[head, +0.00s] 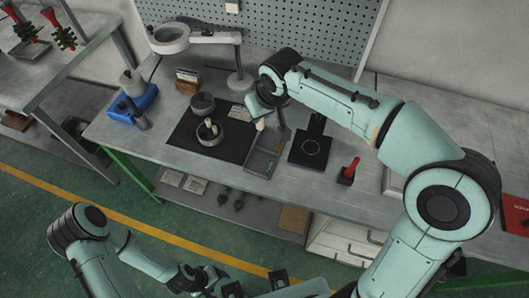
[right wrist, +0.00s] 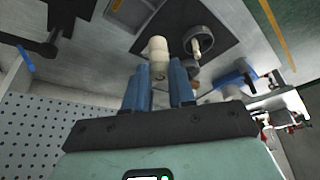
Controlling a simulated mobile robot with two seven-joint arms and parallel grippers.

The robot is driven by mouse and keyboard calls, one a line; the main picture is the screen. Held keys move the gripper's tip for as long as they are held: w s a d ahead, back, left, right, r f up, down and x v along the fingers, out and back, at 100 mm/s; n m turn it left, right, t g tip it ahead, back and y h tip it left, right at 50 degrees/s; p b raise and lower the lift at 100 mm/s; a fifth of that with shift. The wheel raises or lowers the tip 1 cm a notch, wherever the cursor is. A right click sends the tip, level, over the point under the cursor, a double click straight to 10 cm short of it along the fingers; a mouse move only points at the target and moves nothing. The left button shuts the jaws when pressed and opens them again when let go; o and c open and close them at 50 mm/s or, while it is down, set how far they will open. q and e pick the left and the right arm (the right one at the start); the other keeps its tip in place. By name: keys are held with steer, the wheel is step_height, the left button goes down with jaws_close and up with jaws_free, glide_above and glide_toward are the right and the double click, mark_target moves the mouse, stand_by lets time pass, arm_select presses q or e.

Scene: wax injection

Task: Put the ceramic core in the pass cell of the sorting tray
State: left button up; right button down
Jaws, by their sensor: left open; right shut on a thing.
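The sorting tray (head: 250,162) is a grey, divided tray on the bench, right of the black mat. My right gripper (head: 260,117) is above the tray's far end. In the right wrist view its blue fingers (right wrist: 159,85) are shut on a pale ceramic core (right wrist: 157,48). The core also shows as a small white piece below the gripper in the head view (head: 260,125). The core looks clear of the tray, and I cannot tell which cell it is over. My left gripper (head: 255,283) is open at the bottom edge, away from the bench and partly cut off.
A round dish (head: 203,138) with pale pieces stands on the black mat (head: 183,136), near a dark bowl (head: 203,103). A magnifier lamp (head: 170,38) stands behind. A black stand (head: 311,147) and a red-handled tool (head: 350,168) are right of the tray. A blue device (head: 143,97) sits left.

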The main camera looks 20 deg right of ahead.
arm_select(q)
steer(key=shift+s+f+b, duration=0.45)
steer(key=shift+f+b, duration=0.15)
steer(key=shift+f, duration=0.15)
steer(key=shift+s+f+b, duration=0.45)
steer(key=shift+f+b, duration=0.15)
steer(key=shift+f, duration=0.15)
arm_select(e)
steer(key=shift+s+a+f, duration=0.1)
steer(key=shift+f, duration=4.8)
steer(key=shift+s+f, duration=0.1)
steer(key=shift+f, duration=4.8)
steer(key=shift+f, duration=0.1)
steer(key=shift+f, duration=0.15)
arm_select(q)
steer(key=shift+f, duration=0.15)
arm_select(e)
steer(key=c, duration=1)
jaws_free()
steer(key=shift+o, duration=0.2)
steer(key=shift+r, duration=0.2)
